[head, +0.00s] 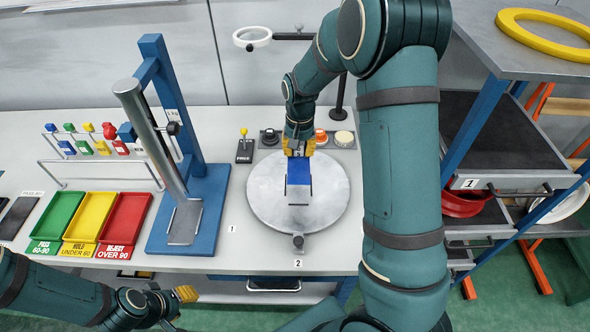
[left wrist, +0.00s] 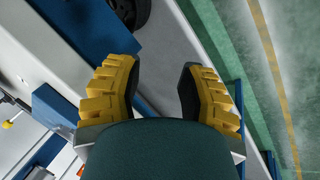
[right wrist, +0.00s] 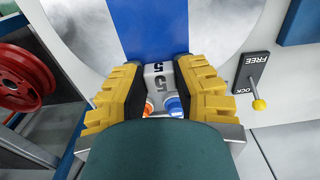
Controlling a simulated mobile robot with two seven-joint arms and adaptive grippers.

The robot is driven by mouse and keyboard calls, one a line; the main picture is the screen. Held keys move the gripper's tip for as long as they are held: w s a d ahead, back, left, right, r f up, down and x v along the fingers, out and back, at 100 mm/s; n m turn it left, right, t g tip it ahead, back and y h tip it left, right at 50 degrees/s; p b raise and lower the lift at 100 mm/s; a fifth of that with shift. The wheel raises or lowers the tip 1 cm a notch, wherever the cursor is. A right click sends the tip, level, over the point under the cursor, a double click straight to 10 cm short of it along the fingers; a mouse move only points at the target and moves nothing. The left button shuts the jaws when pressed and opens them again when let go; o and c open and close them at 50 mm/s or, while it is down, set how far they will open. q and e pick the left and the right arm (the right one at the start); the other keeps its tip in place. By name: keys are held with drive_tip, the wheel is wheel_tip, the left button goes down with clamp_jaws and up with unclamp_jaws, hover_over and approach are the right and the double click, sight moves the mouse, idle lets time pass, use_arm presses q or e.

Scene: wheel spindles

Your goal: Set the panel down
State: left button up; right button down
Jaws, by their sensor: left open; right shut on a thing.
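The panel (head: 299,173) is a blue plate over the round grey turntable (head: 262,208). In the right wrist view it shows as a blue strip (right wrist: 154,28) running away from the fingers. I cannot tell whether the panel touches the turntable. My left gripper (head: 187,294) is open and empty in front of the table's front edge; its spread fingers (left wrist: 158,90) also show in the left wrist view.
A blue stand with a grey column (head: 150,135) is left of the turntable. Green, yellow and red trays (head: 125,222) lie further left. A lever plate (head: 244,151) and knobs (head: 344,138) are behind the turntable. A shelf rack (head: 500,130) stands at right.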

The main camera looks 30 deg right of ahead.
sight(299, 167)
wheel_tip(299, 167, down, 7)
drive_tip(key=shift+f, duration=0.15)
idle(0.4)
drive_tip(key=shift+b, duration=0.3)
drive_tip(key=c, duration=0.8)
unclamp_jaws()
drive_tip(key=shift+f, duration=0.1)
wheel_tip(299, 167, up, 12)
drive_tip(key=shift+s+r+p, duration=0.1)
drive_tip(key=shift+r+p, duration=0.1)
drive_tip(key=shift+p, duration=0.35)
drive_tip(key=shift+f, duration=0.1)
